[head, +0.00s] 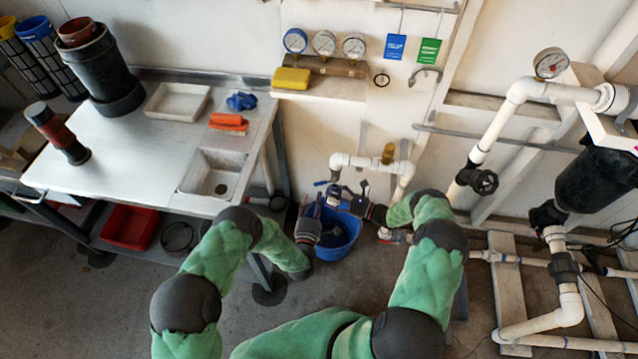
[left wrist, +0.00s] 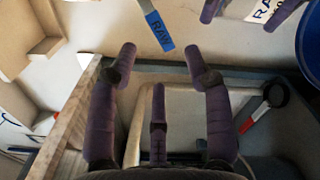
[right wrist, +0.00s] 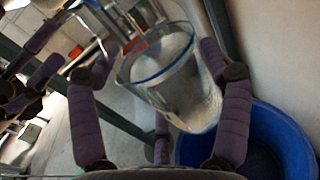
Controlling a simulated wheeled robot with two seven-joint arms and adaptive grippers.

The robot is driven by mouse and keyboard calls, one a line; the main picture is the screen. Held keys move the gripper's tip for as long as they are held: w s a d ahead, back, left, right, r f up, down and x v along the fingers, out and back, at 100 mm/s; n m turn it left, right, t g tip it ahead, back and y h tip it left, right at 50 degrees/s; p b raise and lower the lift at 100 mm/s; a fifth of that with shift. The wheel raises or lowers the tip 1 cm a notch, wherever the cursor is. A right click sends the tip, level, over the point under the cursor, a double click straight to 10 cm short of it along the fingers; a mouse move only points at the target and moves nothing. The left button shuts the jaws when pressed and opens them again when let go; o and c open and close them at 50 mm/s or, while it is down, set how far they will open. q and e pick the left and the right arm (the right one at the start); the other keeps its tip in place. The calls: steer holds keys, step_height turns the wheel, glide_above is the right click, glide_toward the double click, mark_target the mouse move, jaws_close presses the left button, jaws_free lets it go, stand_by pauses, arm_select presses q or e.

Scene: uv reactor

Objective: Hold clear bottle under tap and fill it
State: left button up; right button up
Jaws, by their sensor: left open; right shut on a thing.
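The clear bottle (right wrist: 160,90), with a blue line around its rim, sits between the fingers of my right gripper (right wrist: 158,95) in the right wrist view. The right gripper is shut on it. In the head view this gripper (head: 342,199) is over the blue bucket, just below the tap pipe (head: 350,160). A lever with a blue RAW tag (left wrist: 158,30) lies ahead of my left gripper (left wrist: 160,70) in the left wrist view. The left gripper is open and apart from the lever. I cannot tell whether water is in the bottle.
The blue bucket (head: 347,240) stands on the floor below the grippers. The metal bench (head: 120,180) with a sink (head: 213,173) is to the left. White pipes with a black valve (head: 478,180) are to the right. A red-handled tool (left wrist: 262,108) shows in the left wrist view.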

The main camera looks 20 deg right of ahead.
mark_target(318, 184)
arm_select(q)
steer(key=x, duration=0.8)
jaws_close()
